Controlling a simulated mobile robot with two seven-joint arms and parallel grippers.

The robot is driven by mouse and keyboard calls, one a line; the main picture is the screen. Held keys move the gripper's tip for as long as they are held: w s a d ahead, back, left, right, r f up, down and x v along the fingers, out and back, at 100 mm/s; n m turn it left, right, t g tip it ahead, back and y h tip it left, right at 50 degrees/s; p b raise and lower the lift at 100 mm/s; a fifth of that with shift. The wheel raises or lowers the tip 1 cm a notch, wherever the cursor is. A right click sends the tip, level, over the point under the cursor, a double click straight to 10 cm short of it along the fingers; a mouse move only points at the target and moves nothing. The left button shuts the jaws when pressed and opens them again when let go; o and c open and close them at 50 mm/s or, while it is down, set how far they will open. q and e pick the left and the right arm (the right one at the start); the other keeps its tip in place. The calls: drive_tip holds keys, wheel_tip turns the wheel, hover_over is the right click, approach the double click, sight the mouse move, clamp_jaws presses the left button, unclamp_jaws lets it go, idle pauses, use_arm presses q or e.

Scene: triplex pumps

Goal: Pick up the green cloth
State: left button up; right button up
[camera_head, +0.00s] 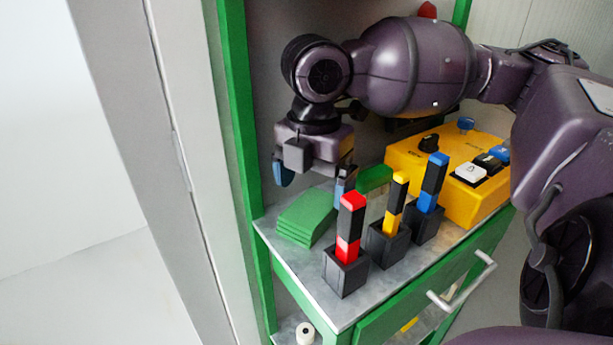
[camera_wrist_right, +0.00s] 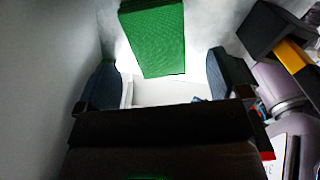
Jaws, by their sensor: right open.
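The green cloth (camera_head: 305,217) looks like a folded, layered stack lying flat at the left end of the grey shelf top. My right gripper (camera_head: 312,180) hangs above it, with its blue-tipped fingers apart and nothing between them. In the right wrist view, a green textured rectangle (camera_wrist_right: 153,38), apparently the cloth, lies beyond the open fingers (camera_wrist_right: 167,80), roughly centred between them. No contact with the cloth is visible. My left gripper is not in view.
Black holders with a red-black stick (camera_head: 350,228), a yellow-black stick (camera_head: 396,202) and a blue-black stick (camera_head: 433,183) stand right of the cloth. Behind are another green block (camera_head: 373,179) and a yellow control box (camera_head: 472,200). A green cabinet post (camera_head: 238,110) rises at left.

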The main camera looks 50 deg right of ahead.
sight(311, 207)
drive_tip(key=f+b, duration=0.1)
drive_tip(key=f, duration=0.4)
drive_tip(key=shift+w+a+b, duration=0.15)
drive_tip(key=shift+a+b, duration=0.05)
drive_tip(key=shift+b, duration=0.2)
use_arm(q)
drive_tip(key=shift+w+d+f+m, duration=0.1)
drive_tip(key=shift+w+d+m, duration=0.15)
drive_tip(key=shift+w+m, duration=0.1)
use_arm(e)
drive_tip(key=shift+r, duration=0.1)
drive_tip(key=shift+c, duration=0.4)
drive_tip(key=c, duration=1)
